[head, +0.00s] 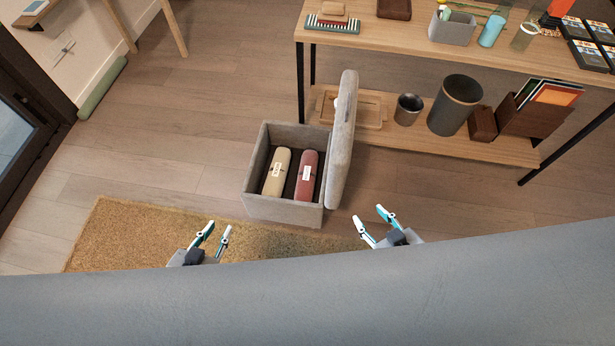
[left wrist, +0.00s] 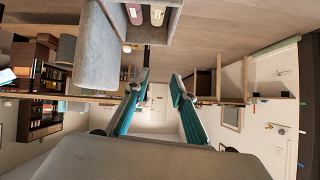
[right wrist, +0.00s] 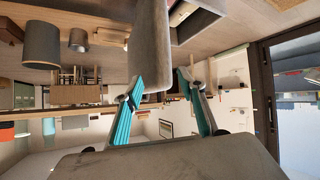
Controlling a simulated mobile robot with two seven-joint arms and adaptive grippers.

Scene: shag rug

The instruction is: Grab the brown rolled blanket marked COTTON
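An open grey storage box (head: 284,209) stands on the floor in the head view, its padded lid (head: 343,140) raised upright on the right side. Inside lie two rolled blankets side by side: a cream one (head: 276,182) on the left and a reddish-brown one (head: 309,167) on the right. Each has a small white label, too small to read. The rolls also show in the left wrist view, reddish-brown (left wrist: 134,14) and cream (left wrist: 157,16). My left gripper (head: 217,230) is open and empty, front-left of the box. My right gripper (head: 370,214) is open and empty, right of the box near the lid's foot.
A wooden table (head: 400,35) with a lower shelf (head: 460,146) stands behind and right, holding bins and small items. A tan shag rug (head: 130,235) lies front-left. Wood floor (head: 180,130) left of the box is clear. The raised lid stands between my right gripper and the rolls.

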